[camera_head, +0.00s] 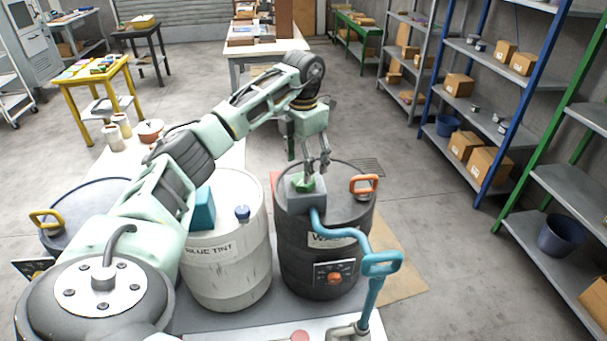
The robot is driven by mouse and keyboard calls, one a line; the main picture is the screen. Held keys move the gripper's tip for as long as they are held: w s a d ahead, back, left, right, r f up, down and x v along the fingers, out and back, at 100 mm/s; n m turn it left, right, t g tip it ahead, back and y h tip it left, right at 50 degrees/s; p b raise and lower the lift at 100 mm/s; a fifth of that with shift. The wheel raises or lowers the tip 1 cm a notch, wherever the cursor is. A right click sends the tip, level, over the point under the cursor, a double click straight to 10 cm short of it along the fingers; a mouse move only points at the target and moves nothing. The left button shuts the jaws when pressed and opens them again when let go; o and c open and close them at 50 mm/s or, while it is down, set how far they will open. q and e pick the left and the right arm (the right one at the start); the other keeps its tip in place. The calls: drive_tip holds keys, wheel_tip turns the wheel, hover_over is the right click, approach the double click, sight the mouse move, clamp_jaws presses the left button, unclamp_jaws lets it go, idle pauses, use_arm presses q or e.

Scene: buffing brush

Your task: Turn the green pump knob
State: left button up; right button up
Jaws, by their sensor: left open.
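The green pump knob (304,183) sits on a grey pump block (303,198) on top of the dark drum (298,255). A blue pipe with a blue handle (381,263) runs from that block down the drum's front right. My left arm reaches in from the left across the white drum. My left gripper (317,172) points down just above and around the right side of the knob, with its fingers apart. I cannot tell whether a finger touches the knob. My right gripper is not in view.
An orange handle (364,184) stands on the dark drum's right side. A white drum (228,265) with a blue cap (242,212) stands to the left, and another drum with a yellow handle (46,219) farther left. Shelves (545,180) line the right; the floor between is clear.

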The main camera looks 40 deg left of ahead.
use_arm(q)
drive_tip(key=shift+s+f, duration=0.1)
drive_tip(key=shift+f, duration=0.75)
drive_tip(key=f, duration=0.2)
drive_tip(key=p, duration=0.1)
drive_tip(key=shift+w+a+f, duration=0.25)
drive_tip(key=shift+w+f, duration=0.1)
drive_tip(key=shift+f, duration=0.05)
drive_tip(key=shift+d+f, duration=0.1)
drive_tip(key=shift+f, duration=0.35)
drive_tip(key=c, duration=1.1)
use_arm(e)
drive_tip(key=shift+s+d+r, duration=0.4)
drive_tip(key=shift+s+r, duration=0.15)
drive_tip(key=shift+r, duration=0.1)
